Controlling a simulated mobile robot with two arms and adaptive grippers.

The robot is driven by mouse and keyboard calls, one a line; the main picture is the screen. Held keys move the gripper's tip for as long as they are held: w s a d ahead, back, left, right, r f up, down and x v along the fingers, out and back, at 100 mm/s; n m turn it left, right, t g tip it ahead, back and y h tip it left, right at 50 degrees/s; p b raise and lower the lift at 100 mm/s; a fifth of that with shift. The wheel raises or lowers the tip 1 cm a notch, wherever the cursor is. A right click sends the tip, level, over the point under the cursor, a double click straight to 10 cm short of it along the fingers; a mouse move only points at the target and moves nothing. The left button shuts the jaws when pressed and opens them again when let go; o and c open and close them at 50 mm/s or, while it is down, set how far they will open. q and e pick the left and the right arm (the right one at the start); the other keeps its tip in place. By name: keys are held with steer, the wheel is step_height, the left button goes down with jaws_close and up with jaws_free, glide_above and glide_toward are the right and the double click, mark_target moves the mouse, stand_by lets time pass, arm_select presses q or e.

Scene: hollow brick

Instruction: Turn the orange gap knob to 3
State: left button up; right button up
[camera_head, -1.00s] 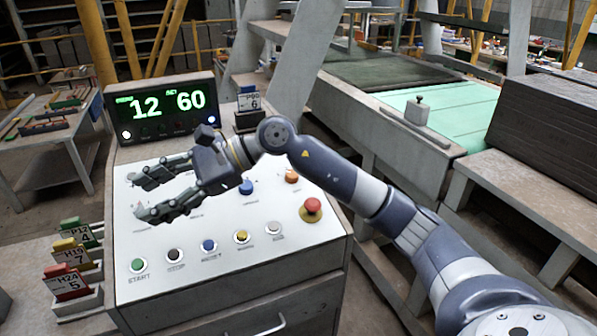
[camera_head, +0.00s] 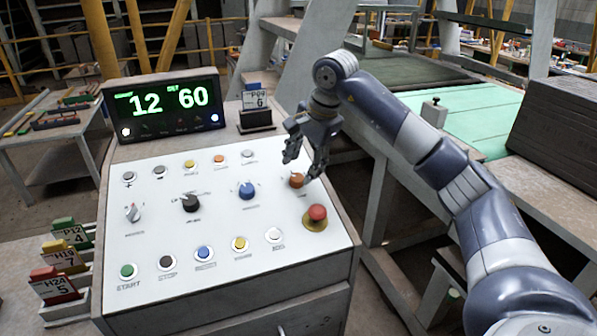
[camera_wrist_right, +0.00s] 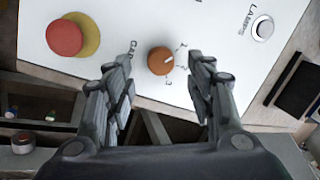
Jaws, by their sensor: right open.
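The orange gap knob (camera_head: 296,181) sits at the right of the white control panel, just above the red mushroom button. In the right wrist view the knob (camera_wrist_right: 160,62) lies between my fingers, beside the GAP label. Its white pointer points up and right; small scale marks run down its right side, with what looks like a 3 at the lower right. My right gripper (camera_head: 304,166) hangs above the knob, fingers down and spread. Its open fingers also show in the right wrist view (camera_wrist_right: 158,85), one on each side of the knob. I cannot tell any contact. My left gripper is out of view.
The red mushroom button (camera_head: 316,216) is close below the knob. A blue knob (camera_head: 247,191), a black knob (camera_head: 190,203) and several push buttons share the panel. A display (camera_head: 165,108) showing 12 and 60 and a P09 card holder (camera_head: 254,113) stand behind.

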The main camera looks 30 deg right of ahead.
mark_target(297, 178)
steer(key=shift+p+x, duration=0.35)
steer(key=shift+x, duration=1.9)
steer(key=shift+c, duration=0.5)
steer(key=c, duration=1)
